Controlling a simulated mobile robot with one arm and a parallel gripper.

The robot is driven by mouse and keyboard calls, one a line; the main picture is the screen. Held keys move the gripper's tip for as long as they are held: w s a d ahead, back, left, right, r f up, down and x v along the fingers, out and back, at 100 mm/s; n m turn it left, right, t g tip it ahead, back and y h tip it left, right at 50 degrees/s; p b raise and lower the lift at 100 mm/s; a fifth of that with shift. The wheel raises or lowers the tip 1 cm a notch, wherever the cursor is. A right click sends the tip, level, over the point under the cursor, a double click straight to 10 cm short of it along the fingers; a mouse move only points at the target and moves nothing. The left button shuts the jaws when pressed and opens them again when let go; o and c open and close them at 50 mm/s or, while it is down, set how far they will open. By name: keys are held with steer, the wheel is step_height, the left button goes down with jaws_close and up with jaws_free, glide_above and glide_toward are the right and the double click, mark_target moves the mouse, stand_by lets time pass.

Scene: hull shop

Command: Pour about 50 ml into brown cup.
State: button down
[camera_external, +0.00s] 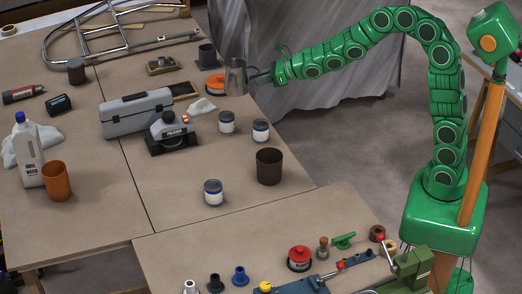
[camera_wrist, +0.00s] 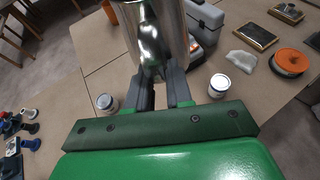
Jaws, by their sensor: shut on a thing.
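My gripper (camera_external: 254,78) is shut on a shiny metal jug (camera_external: 235,78) and holds it upright near the table's right edge, close to the orange reel. In the wrist view, the jug (camera_wrist: 158,32) stands between the dark fingers of my gripper (camera_wrist: 162,82), its top cut off by the frame; what is inside cannot be seen. A dark brown cup (camera_external: 269,167) stands upright on the table's right part, well in front of the jug and apart from it. Its contents cannot be made out. A second, orange-brown cup (camera_external: 56,181) stands at the far left beside a white bottle (camera_external: 28,150).
Several white jars with blue bands stand around the dark brown cup, including one jar (camera_external: 261,130) behind it and another (camera_external: 213,192) left of it. A grey toolbox (camera_external: 137,112) and an orange reel (camera_external: 211,86) lie further back. The front-middle tabletop is clear.

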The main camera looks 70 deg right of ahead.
mark_target(245, 69)
steer(key=shift+n+y, duration=0.4)
steer(key=shift+w+d+r, duration=0.1)
steer(key=shift+w+r, duration=0.5)
steer(key=shift+w, duration=0.35)
steer(key=shift+w+d+r, duration=0.1)
steer(key=shift+w+r, duration=0.5)
steer(key=shift+w, duration=0.3)
steer(key=shift+w+r, duration=0.1)
steer(key=shift+w, duration=0.25)
steer(key=shift+w+d, duration=0.1)
